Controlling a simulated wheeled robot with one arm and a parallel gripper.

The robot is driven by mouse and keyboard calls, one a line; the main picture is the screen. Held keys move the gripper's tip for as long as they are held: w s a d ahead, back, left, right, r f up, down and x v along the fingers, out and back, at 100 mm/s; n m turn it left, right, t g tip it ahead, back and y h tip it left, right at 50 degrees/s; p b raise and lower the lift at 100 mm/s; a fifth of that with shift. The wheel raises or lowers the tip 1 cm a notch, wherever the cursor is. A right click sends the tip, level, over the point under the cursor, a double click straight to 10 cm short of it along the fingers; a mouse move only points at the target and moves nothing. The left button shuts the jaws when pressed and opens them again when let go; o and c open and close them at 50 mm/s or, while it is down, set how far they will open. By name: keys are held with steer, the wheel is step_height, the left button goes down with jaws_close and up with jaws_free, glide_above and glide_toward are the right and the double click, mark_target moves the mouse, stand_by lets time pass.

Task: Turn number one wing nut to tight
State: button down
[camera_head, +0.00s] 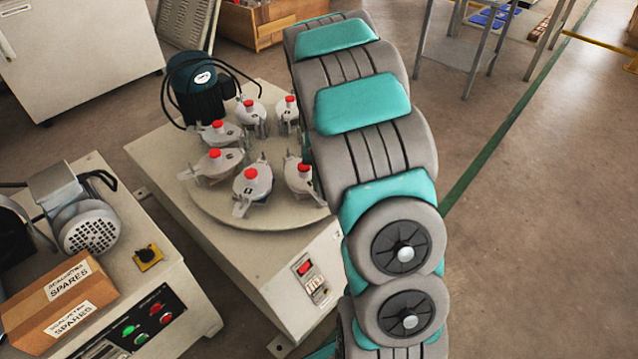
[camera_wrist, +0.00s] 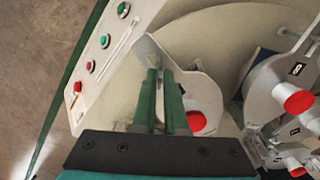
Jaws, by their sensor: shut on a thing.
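Several white mill jars with red knobs stand in a ring on the round turntable (camera_head: 262,212) in the head view, the front one (camera_head: 252,182) in plain sight. In the wrist view, my gripper (camera_wrist: 162,72) has its two green fingers close together at the edge of a white jar clamp (camera_wrist: 208,95) with a red knob (camera_wrist: 197,122). The fingers are shut on a small part there, which I take to be its wing nut; they mostly hide it. Its number cannot be read. In the head view my arm hides the gripper and this jar.
A dark green motor (camera_head: 197,88) with black cable stands behind the turntable. Other jars with red knobs (camera_wrist: 299,101) crowd the wrist view's right side. A button panel (camera_wrist: 105,55) lies at its upper left. A machine with a spares box (camera_head: 62,300) stands at left.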

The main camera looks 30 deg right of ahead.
steer(key=m, duration=0.5)
steer(key=shift+d+r+m, duration=0.1)
steer(key=shift+m, duration=0.2)
steer(key=shift+s+m+p, duration=0.15)
steer(key=shift+m+p, duration=0.5)
steer(key=shift+m, duration=1.55)
steer(key=c, duration=1)
jaws_free()
steer(key=shift+o, duration=0.2)
step_height(320, 180, up, 8)
steer(key=shift+f+b, duration=0.15)
steer(key=shift+b, duration=0.15)
